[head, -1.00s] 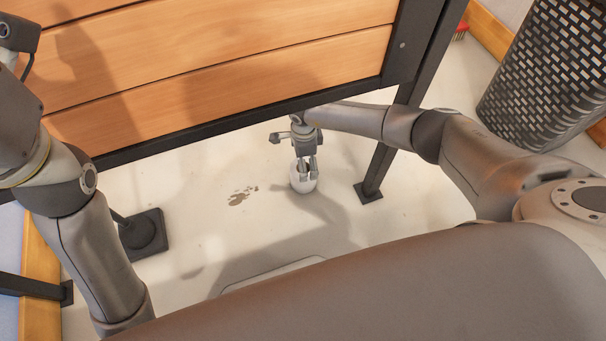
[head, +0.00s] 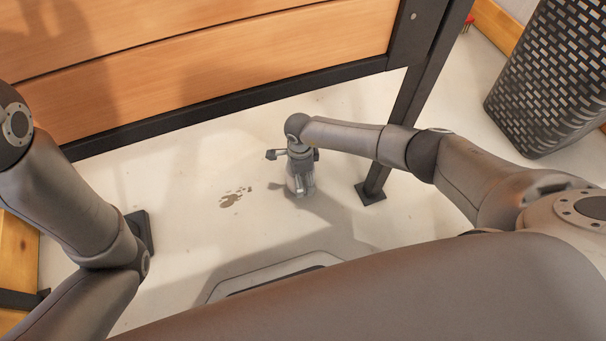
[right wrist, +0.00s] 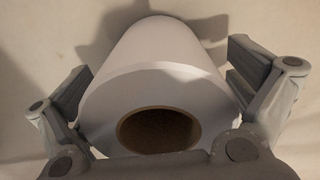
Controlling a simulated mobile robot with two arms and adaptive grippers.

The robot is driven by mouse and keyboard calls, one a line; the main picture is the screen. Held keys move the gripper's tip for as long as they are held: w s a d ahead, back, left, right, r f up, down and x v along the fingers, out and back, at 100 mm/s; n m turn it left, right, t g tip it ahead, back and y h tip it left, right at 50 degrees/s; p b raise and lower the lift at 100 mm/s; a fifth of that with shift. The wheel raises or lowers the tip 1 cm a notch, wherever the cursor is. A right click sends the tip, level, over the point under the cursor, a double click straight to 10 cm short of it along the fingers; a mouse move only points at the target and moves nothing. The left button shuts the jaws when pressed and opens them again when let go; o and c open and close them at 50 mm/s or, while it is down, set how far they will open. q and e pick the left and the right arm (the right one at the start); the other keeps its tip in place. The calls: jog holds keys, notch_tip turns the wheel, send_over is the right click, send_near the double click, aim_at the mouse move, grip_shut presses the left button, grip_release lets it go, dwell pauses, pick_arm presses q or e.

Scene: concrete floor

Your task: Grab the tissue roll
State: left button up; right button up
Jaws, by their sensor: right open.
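The tissue roll (right wrist: 165,45) is white with a brown open core and stands upright on the floor, its core end facing the camera in the right wrist view. My right gripper (head: 300,186) points down over the roll in the head view and hides most of it. In the right wrist view its fingers are spread, one on each side of the roll. The left fingers sit close beside it; I cannot tell whether they touch it. My left arm is at the left of the head view, but its gripper is out of view.
A wooden slatted panel with a dark metal frame (head: 230,108) stands just behind the roll. A dark metal leg (head: 390,150) stands to its right. A woven dark bin (head: 550,90) is at the upper right. A brown stain (head: 231,200) marks the open floor left of the roll.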

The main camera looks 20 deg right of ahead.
jog(key=c, duration=0.9)
jog(key=shift+o, duration=0.2)
jog(key=shift+f, duration=0.1)
